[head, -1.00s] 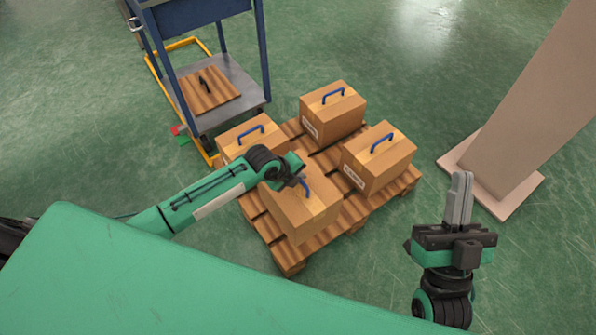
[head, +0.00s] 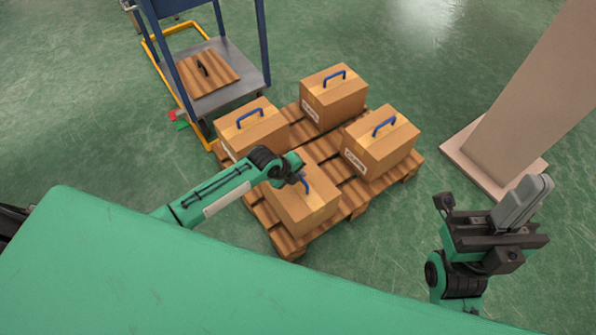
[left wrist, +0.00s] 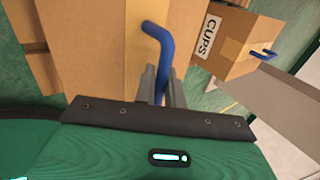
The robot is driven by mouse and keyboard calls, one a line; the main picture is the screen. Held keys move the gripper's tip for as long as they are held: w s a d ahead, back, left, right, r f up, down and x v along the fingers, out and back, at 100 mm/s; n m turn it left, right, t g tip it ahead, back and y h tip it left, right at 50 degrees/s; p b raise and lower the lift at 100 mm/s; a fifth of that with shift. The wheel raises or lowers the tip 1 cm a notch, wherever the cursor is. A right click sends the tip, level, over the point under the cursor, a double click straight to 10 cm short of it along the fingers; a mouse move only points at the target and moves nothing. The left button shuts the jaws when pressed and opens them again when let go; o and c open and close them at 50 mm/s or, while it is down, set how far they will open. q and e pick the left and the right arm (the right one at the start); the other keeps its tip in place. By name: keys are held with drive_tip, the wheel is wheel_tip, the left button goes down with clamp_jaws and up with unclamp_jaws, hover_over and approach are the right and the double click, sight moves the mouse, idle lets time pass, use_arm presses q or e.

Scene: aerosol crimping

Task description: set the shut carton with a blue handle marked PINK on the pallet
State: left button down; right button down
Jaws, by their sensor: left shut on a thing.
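The held carton (head: 300,212), brown and shut with a blue handle (head: 305,184), is at the near corner of the wooden pallet (head: 322,149). It looks upright; whether its base touches the slats is hard to tell. My left gripper (head: 299,179) is shut on the blue handle, which also shows between the fingers in the left wrist view (left wrist: 158,45). No label on this carton shows, so its marking cannot be read. My right gripper (head: 524,202) is empty, off to the right of the pallet, with its fingers together.
Three other blue-handled cartons stand on the pallet: left (head: 250,130), back (head: 333,98) and right (head: 380,145). A carton marked CUPS (left wrist: 222,40) is close by in the left wrist view. A blue-framed cart (head: 235,75) and a pillar (head: 530,100) flank the pallet.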

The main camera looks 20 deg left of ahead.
use_arm(q)
drive_tip(key=shift+w, duration=0.15)
drive_tip(key=c, duration=1.5)
unclamp_jaws()
drive_tip(key=shift+f, duration=0.1)
